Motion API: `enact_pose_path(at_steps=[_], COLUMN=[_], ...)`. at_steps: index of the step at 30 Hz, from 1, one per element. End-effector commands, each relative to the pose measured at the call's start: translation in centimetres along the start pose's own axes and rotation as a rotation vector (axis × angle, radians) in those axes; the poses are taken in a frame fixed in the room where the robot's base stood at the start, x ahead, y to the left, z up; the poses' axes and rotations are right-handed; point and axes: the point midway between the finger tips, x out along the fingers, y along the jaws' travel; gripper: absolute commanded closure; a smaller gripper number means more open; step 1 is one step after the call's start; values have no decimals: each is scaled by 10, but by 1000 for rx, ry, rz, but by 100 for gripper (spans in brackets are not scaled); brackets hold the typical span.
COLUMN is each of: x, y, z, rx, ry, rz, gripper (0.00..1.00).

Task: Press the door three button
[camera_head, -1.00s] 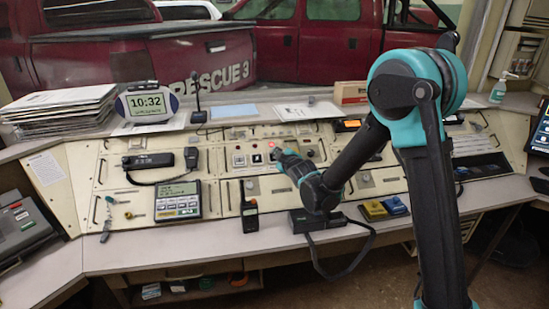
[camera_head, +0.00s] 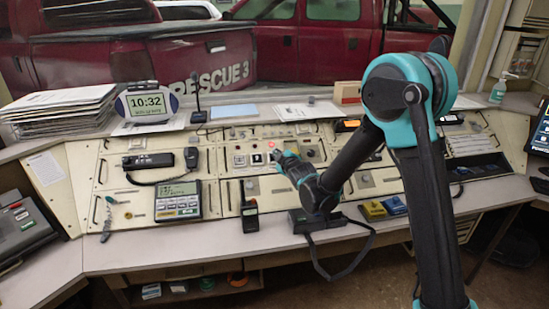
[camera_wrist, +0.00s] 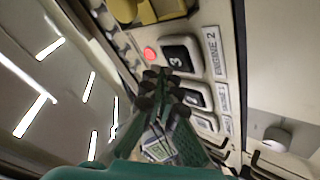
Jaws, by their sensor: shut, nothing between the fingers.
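A dark square button marked 3 (camera_wrist: 181,55) shows in the wrist view, set in a pale frame beside an "ENGINE 2" label. Two more similar buttons line up below it, one of them a middle button (camera_wrist: 194,95), partly covered by my fingers. My gripper (camera_wrist: 160,82) is shut and empty, its fingertips just below the 3 button in the picture; I cannot tell whether they touch anything. In the head view my gripper (camera_head: 277,155) is at the right side of the small button panel (camera_head: 240,160), hiding part of it.
A red light (camera_wrist: 150,54) sits beside the 3 button. On the console, a radio handset (camera_head: 249,215), a corded handset (camera_head: 148,160) and a display unit (camera_head: 178,200) stand left of my arm. A black box with a cord (camera_head: 315,220) lies below it.

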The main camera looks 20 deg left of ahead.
Motion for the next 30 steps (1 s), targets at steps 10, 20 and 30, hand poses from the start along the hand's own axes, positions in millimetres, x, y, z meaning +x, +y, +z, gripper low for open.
enact_pose_path(at_steps=[10, 20, 30], x=[0, 1, 6], y=[0, -1, -4], z=[0, 1, 4], rx=[0, 0, -1], ry=[0, 0, 0], rz=[0, 0, 0], gripper=[100, 100, 100])
